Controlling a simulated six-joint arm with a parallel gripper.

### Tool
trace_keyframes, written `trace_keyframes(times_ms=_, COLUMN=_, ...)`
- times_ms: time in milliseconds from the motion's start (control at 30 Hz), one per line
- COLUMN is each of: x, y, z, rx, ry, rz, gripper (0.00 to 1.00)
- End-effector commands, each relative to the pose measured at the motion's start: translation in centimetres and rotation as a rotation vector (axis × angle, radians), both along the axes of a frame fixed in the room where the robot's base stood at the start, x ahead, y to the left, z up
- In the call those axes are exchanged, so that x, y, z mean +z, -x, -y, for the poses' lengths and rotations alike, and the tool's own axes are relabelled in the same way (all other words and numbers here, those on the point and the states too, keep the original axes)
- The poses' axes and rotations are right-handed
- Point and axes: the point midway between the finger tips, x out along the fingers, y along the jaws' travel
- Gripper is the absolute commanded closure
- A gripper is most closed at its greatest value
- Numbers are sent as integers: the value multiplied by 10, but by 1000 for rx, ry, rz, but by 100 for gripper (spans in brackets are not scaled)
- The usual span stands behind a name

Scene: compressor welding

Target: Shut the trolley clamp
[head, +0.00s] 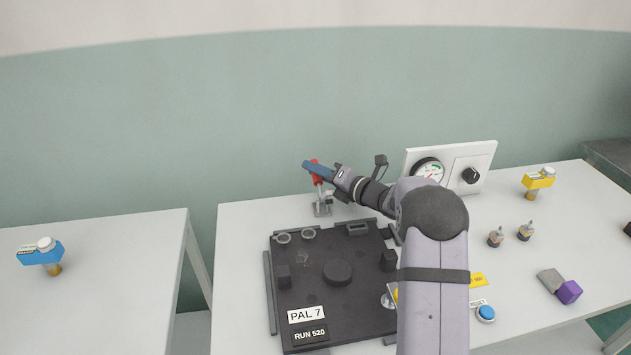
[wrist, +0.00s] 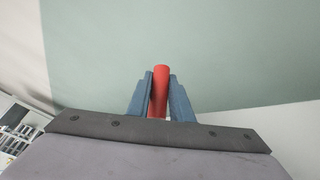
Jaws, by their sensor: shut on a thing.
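The trolley clamp (head: 323,208) stands at the back edge of the table, behind the dark pallet plate. It has a grey metal base and a red handle (head: 317,178) that stands roughly upright. My gripper (head: 313,168) reaches in from the right and is shut on the red handle near its top. In the wrist view the red handle (wrist: 159,90) sits between the two blue fingers of my gripper (wrist: 160,95). The lower part of the handle is hidden there by the gripper body.
The dark pallet plate (head: 345,310) marked PAL 7 lies in front of the clamp. A white panel (head: 450,167) with a gauge and knob stands at the right. Small fittings and a blue button (head: 486,313) are on the right. A second table (head: 105,290) is at the left.

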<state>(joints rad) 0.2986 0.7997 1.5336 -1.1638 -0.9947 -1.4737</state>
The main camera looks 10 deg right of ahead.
Motion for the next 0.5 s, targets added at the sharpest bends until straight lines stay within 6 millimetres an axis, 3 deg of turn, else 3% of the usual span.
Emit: trace_keyframes(times_ms=500, x=11, y=7, z=1, rx=-2, ry=1, rz=196, gripper=100)
